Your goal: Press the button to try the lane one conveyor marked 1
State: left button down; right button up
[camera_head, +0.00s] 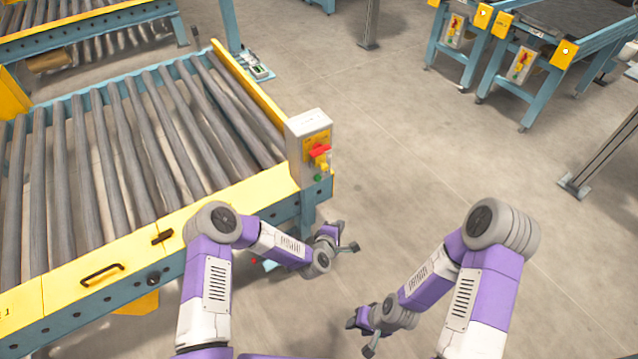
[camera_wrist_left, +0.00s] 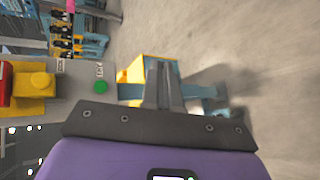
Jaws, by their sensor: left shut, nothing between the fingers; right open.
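The lane conveyor (camera_head: 110,270) has grey rollers, a yellow and blue frame, and a partly cut-off mark like a 1 at its lower left. A grey control box (camera_head: 296,150) stands on its near right corner. It carries a red knob (camera_head: 320,150) on yellow and a small green button (camera_head: 318,178) below. The green button also shows in the left wrist view (camera_wrist_left: 101,87), left of the fingers. My left gripper (camera_head: 346,240) is shut and empty, below and right of the box, apart from the button. My right gripper (camera_head: 361,336) is open, low above the floor.
Another roller conveyor (camera_head: 80,35) lies at the back left. Blue conveyor stands (camera_head: 510,80) with yellow control panels are at the back right. A grey post (camera_head: 610,145) stands at the right edge. The concrete floor (camera_head: 420,130) between is clear.

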aim_at(318, 179)
pick_arm(q)
jog(key=w+r+n+t+y, duration=0.2)
jog(key=w+r+n+t, duration=0.1)
jog(key=w+n, duration=0.3)
jog(key=shift+a+n+b, duration=0.15)
jog(key=shift+n+b, duration=0.15)
jog(key=shift+w, duration=0.1)
jog(key=w+a+b, duration=0.2)
jog(key=w+a, duration=0.3)
jog(key=w, duration=0.2)
jog(key=shift+b, duration=0.3)
jog(key=shift+a+f, duration=0.1)
dwell(1.5)
